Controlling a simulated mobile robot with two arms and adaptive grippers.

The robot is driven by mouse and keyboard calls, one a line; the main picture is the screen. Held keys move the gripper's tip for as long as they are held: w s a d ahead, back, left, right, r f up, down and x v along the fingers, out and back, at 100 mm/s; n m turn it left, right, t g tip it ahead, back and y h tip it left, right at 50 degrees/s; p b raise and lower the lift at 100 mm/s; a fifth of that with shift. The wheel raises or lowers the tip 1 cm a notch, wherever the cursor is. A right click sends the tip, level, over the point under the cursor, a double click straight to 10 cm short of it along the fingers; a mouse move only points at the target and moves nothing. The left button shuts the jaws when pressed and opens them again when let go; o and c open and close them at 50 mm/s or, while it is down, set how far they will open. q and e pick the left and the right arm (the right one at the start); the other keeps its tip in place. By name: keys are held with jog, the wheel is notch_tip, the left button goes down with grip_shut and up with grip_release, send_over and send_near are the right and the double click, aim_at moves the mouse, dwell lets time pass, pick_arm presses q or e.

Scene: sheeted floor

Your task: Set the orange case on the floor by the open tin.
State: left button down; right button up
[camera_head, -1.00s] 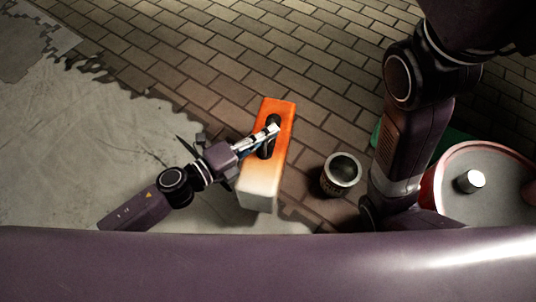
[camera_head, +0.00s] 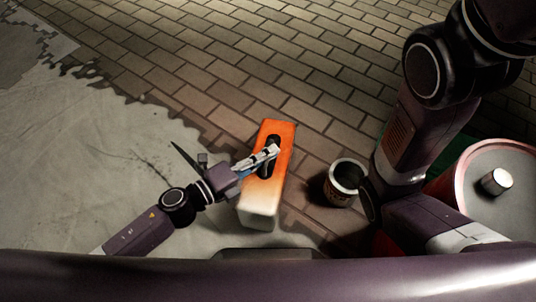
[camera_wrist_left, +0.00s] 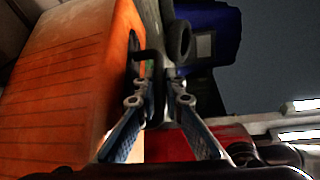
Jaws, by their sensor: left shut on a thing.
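The orange case (camera_head: 281,145), fading to white at its near end, has a dark handle slot in its upper face. My left gripper (camera_head: 273,152) is shut on the case's handle. In the left wrist view the case (camera_wrist_left: 65,80) fills the left side, and the fingers (camera_wrist_left: 158,90) close at the dark handle. A shadow lies beside the case; I cannot tell whether its underside touches the floor. The open tin (camera_head: 346,172), dark inside with a pale rim, stands just right of the case, with a gap between. My right gripper is not in view.
A red-rimmed drum (camera_head: 470,190) with a small pale cylinder (camera_head: 496,181) on top stands at the right, beside something green. My right arm comes down between tin and drum. A pale torn sheet (camera_head: 80,160) covers the left floor; the brick floor (camera_head: 230,60) beyond the case is clear.

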pick_arm(q)
jog(key=shift+f, duration=0.1)
jog(key=c, duration=2)
grip_release()
jog(key=shift+c, duration=0.2)
